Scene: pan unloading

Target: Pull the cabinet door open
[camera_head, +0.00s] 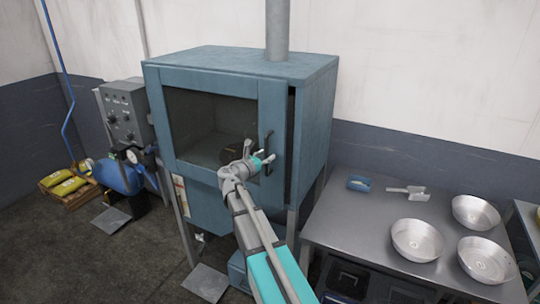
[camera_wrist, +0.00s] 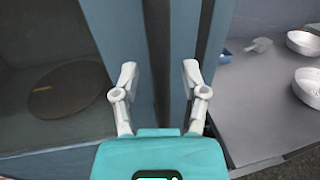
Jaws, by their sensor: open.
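The teal cabinet (camera_head: 313,115) stands against the wall, and its front door (camera_head: 205,78) has a large dark window. A dark vertical handle (camera_head: 267,143) is on the door's right side. A dark gap shows between the door's right edge and the cabinet body. My gripper (camera_head: 262,160) is open at the handle's lower part, holding nothing.
A dark round plate (camera_wrist: 65,90) shows behind the window. A control box (camera_head: 127,115) and blue tank (camera_head: 118,176) stand at left.

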